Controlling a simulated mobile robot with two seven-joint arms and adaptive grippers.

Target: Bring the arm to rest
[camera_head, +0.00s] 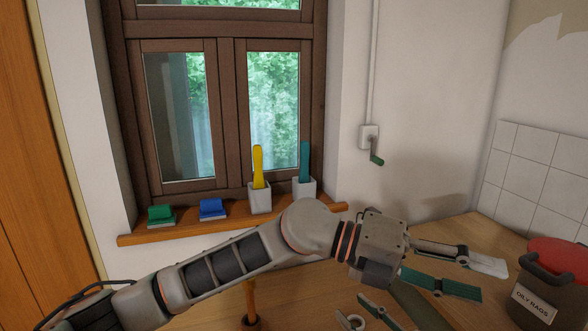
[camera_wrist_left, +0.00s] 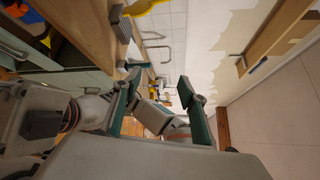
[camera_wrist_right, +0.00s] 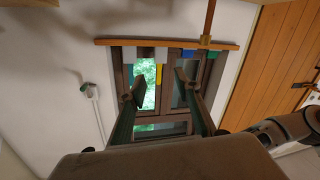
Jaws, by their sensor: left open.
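My left arm crosses the lower part of the head view from the left, below the window sill. Its gripper (camera_head: 485,280) is at the right, over the wooden worktop beside the red-lidded bin, with its fingers spread and nothing between them. In the left wrist view the left gripper (camera_wrist_left: 160,85) also shows two fingers apart. In the right wrist view my right gripper (camera_wrist_right: 158,88) is open and empty, its fingers spread in front of the window, which appears upside down.
A wooden sill (camera_head: 140,238) carries a green block (camera_head: 161,215), a blue block (camera_head: 212,208), and white cups holding a yellow tool (camera_head: 258,168) and a teal tool (camera_head: 305,160). An OILY RAGS bin (camera_head: 545,290) stands at the right on the worktop (camera_head: 440,232).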

